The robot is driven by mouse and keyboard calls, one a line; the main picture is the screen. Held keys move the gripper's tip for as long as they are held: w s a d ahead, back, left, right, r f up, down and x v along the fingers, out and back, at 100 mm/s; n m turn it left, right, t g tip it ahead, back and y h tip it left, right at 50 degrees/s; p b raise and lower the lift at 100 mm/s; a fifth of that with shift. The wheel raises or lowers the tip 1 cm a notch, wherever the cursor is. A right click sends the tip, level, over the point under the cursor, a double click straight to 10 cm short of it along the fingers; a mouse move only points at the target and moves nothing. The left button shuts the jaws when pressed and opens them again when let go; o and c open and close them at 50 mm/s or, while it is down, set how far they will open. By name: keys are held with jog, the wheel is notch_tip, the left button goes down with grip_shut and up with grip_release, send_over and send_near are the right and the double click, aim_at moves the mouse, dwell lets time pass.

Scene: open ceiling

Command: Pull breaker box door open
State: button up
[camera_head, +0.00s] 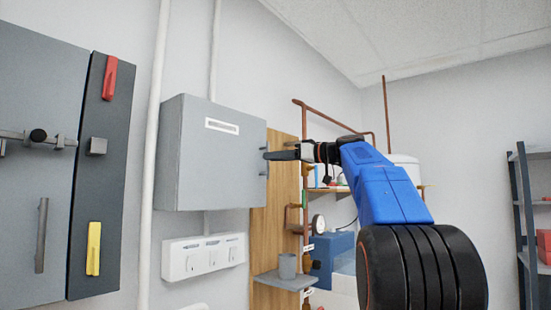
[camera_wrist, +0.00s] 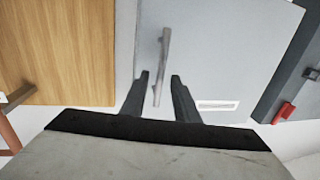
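The grey breaker box (camera_head: 205,160) hangs on the wall with its door shut and a white label near the top. Its slim bar handle (camera_wrist: 163,60) is on the door near the edge facing my arm. My gripper (camera_head: 268,155) is at that edge, level with the handle. In the wrist view, the two dark fingers of my gripper (camera_wrist: 159,76) are apart, and the lower part of the handle shows between them. Neither finger visibly touches it; how deep the handle sits between them is hard to tell. In the head view my fingers partly hide the handle.
Left of the box are a white pipe (camera_head: 155,150) and a larger grey cabinet (camera_head: 35,150) with red and yellow levers. Below is a white switch panel (camera_head: 203,257). A wooden board (camera_head: 272,220), copper pipes and a small shelf (camera_head: 285,281) with a grey cup are right.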

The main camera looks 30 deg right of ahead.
grip_shut()
